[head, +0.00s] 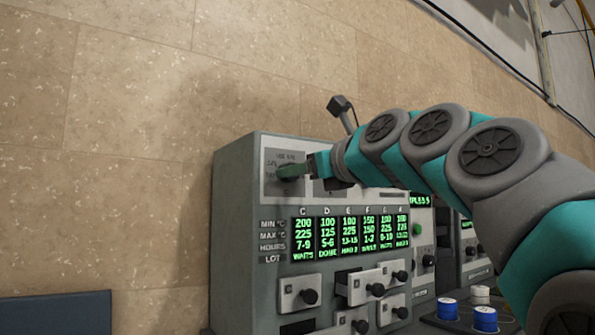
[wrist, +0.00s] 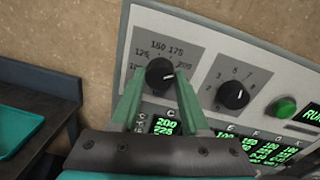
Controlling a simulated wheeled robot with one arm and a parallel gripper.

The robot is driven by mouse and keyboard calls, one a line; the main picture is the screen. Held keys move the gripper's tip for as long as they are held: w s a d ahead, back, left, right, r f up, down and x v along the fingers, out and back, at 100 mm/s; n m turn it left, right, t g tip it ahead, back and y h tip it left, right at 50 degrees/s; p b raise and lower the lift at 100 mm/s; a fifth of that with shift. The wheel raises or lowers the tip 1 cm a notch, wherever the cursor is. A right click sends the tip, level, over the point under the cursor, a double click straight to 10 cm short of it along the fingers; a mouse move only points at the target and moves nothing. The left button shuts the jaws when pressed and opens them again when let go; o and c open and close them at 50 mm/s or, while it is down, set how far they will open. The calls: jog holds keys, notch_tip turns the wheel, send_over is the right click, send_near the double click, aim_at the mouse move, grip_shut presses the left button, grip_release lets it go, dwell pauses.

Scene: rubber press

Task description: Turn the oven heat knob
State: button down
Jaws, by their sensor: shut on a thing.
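The oven heat knob (wrist: 160,74) is a round black knob with a white pointer line, on a grey plate marked with temperatures such as 125, 150, 175 and 200. In the wrist view my gripper (wrist: 158,80) has its two green fingers on either side of this knob, shut on it. In the head view my gripper (head: 290,172) reaches the upper left plate of the grey panel box (head: 232,230); the knob itself is hidden behind the fingers there. The pointer line points to the right and slightly up.
A second black knob (wrist: 234,95) with a numbered dial and a green button (wrist: 284,107) sit to the right. Small drawers with black knobs (head: 310,296) are below the green displays (head: 303,238). Blue-and-white spools (head: 485,319) stand at lower right. A teal tray (wrist: 22,115) is at left.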

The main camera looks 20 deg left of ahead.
jog(key=shift+f, duration=0.2)
dwell(0.4)
jog(key=shift+c, duration=2)
grip_release()
jog(key=shift+r, duration=0.1)
jog(key=v, duration=0.7)
jog(key=shift+s+d, duration=0.2)
jog(key=shift+d, duration=0.15)
